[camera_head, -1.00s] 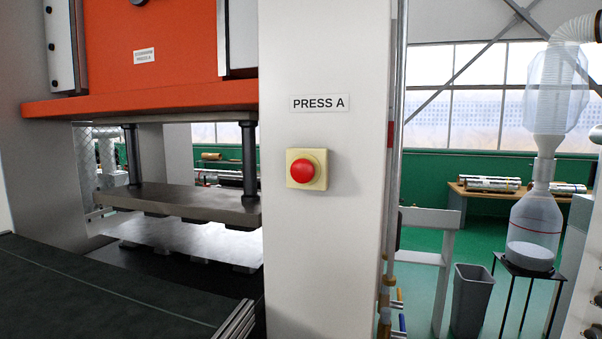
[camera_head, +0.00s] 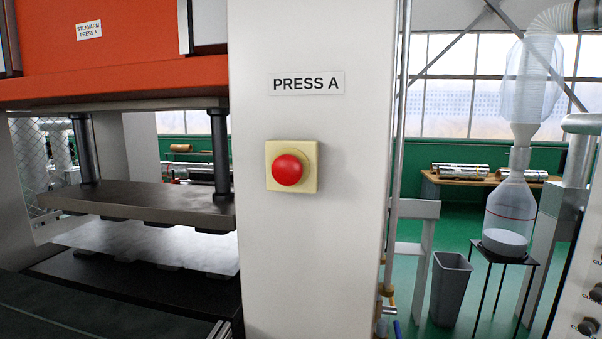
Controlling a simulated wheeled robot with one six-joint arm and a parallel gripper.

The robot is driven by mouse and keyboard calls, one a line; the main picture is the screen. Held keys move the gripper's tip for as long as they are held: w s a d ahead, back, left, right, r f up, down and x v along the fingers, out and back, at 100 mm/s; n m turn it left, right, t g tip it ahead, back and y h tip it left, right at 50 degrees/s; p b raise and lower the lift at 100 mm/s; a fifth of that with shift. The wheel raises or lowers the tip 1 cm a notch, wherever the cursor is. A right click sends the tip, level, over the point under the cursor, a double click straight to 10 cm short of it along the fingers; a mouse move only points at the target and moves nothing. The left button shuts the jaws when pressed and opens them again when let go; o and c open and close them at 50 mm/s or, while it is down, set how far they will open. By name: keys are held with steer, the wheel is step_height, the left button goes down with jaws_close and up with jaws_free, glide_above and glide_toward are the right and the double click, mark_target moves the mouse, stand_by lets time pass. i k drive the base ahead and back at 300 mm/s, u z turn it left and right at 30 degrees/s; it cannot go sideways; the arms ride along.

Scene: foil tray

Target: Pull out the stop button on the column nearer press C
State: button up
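A red round stop button (camera_head: 287,170) sits on a square cream-yellow plate (camera_head: 311,184) on the face of a white column (camera_head: 310,260). A sign reading PRESS A (camera_head: 306,83) is fixed above it. No sign naming press C shows in this view. I cannot tell from this angle whether the button is pushed in or out. My gripper is not in view.
An orange press (camera_head: 140,50) with a dark metal platen (camera_head: 150,205) stands left of the column. Right of it are a grey bin (camera_head: 450,290), a clear hopper (camera_head: 510,215) on a black stand, and a grey panel with knobs (camera_head: 588,300) at the right edge. Green floor shows between.

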mark_target(287, 168)
steer(key=u, duration=1.2)
